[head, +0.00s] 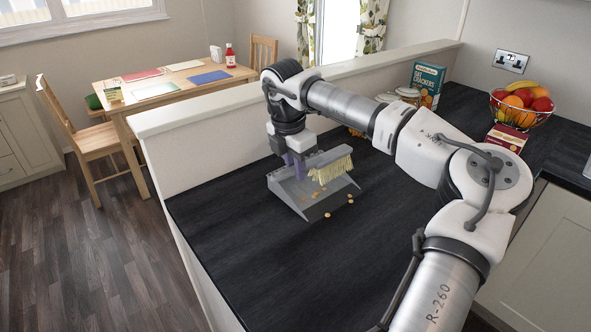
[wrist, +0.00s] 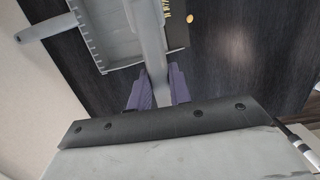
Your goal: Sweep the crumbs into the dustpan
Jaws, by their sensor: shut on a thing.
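My gripper (head: 293,165) has purple fingers, shut on the grey handle of a brush (head: 331,170) with cream bristles. The handle (wrist: 150,40) also shows between the fingers in the wrist view. The brush is over the grey dustpan (head: 290,194), bristles down; I cannot tell whether they touch the pan. The dustpan lies on the dark worktop, and its handle (wrist: 45,28) points left in the wrist view. Several crumbs (head: 314,194) show in the pan. Two crumbs (head: 327,214) (head: 350,201) lie on the worktop just beyond its front lip. Part of the pan is hidden by the brush.
A cracker box (head: 427,86), jars and a fruit bowl (head: 522,108) stand at the back right. A dining table (head: 170,85) stands beyond the ledge.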

